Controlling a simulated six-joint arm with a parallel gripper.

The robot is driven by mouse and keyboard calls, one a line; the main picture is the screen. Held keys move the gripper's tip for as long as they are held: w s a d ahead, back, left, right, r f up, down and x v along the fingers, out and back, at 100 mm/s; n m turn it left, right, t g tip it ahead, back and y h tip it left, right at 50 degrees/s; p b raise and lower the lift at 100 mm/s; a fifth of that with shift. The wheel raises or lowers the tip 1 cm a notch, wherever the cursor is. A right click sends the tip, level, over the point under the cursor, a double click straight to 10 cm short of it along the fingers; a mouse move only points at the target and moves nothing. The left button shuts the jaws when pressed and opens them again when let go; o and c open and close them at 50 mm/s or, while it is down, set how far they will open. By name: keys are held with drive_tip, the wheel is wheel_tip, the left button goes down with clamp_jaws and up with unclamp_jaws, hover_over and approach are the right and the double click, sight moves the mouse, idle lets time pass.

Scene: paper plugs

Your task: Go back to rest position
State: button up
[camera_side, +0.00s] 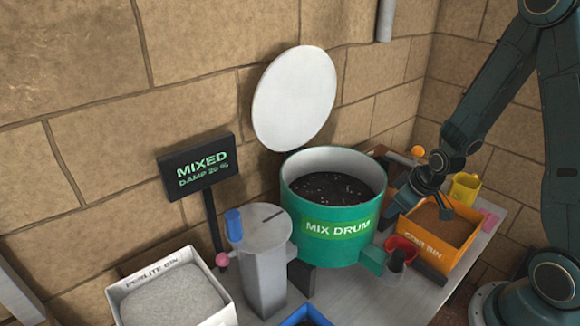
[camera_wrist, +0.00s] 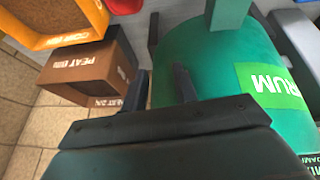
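The drum also fills the right of the wrist view (camera_wrist: 215,70). The sign (camera_side: 200,167) reads MIXED, DAMP 20 %.
The orange coir bin (camera_side: 432,258) stands right of the drum, with a red cup (camera_side: 399,242) and yellow cup (camera_side: 465,188) nearby. The brown peat bin (camera_wrist: 85,72) shows in the wrist view. A white perlite bin (camera_side: 172,296) and grey cylinder (camera_side: 262,265) stand left. A stone wall rises behind.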

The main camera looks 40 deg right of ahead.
drive_tip(key=s+a+r, duration=0.2)
drive_tip(key=a+r, duration=0.1)
drive_tip(key=r, duration=0.5)
drive_tip(key=s+a+r, duration=0.2)
drive_tip(key=a+r, duration=0.2)
drive_tip(key=r, duration=0.3)
drive_tip(key=s+a+r+y, duration=0.1)
drive_tip(key=s+a+r, duration=0.3)
drive_tip(key=s+r, duration=0.5)
drive_tip(key=shift+s+m+t, duration=0.3)
drive_tip(key=shift+s+m, duration=0.1)
drive_tip(key=shift+s, duration=0.75)
